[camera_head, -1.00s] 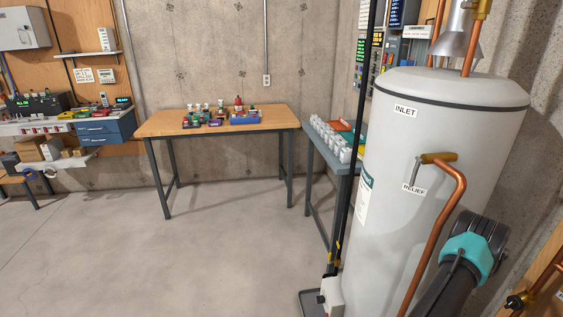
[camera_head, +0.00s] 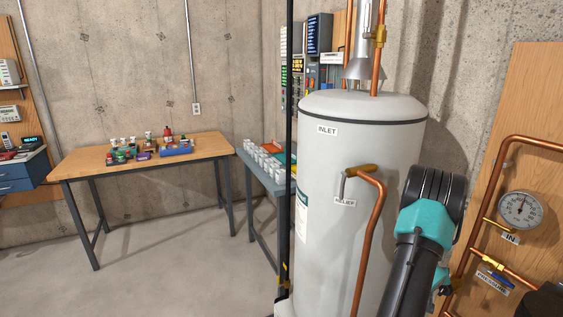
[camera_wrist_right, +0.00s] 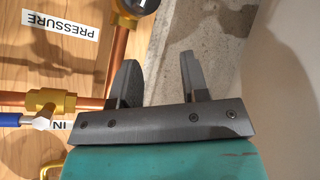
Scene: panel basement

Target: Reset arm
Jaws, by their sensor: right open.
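My right arm (camera_head: 425,225), dark with teal joints, rises in front of the heater at the right of the head view. Its gripper (camera_wrist_right: 157,65) shows in the right wrist view with its two dark fingers apart. Nothing is held between them; bare concrete shows in the gap. The gripper is mostly hidden behind the arm in the head view. My left gripper is out of view.
A white water heater (camera_head: 355,185) stands left of the arm. Right of it, a wooden panel (camera_head: 530,90) carries copper pipes, a gauge (camera_head: 519,210) and a blue-handled valve (camera_head: 497,276). A wooden table (camera_head: 75,166) and grey bench (camera_head: 262,176) stand behind; floor at left is clear.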

